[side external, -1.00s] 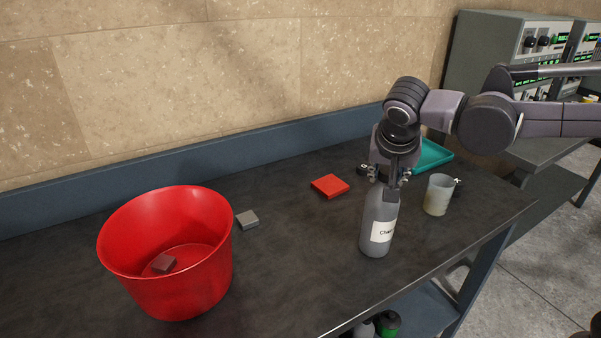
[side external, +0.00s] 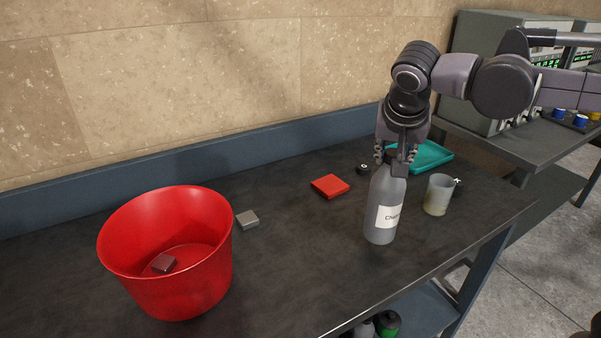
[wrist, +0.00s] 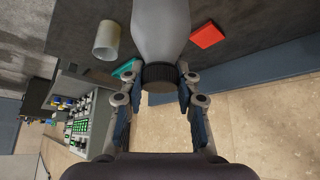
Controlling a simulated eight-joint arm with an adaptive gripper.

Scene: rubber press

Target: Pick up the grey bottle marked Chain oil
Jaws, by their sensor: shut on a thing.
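The grey bottle (side external: 383,195) stands upright in the side external view, with a white label starting "Cha"; the rest of the label is turned away. My gripper (side external: 398,160) is above it, pointing down and shut on the bottle's dark cap and neck. In the wrist view the fingers sit on both sides of the dark cap (wrist: 160,75), and the grey body (wrist: 160,30) extends beyond. I cannot tell for sure whether the bottle's base is clear of the table.
A translucent cup (side external: 438,195) stands close to the right of the bottle. A teal tray (side external: 432,156) and a small black round part (side external: 363,169) lie behind. A red block (side external: 330,186), a grey block (side external: 247,220) and a red bucket (side external: 200,285) are left on the dark table (side external: 300,255).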

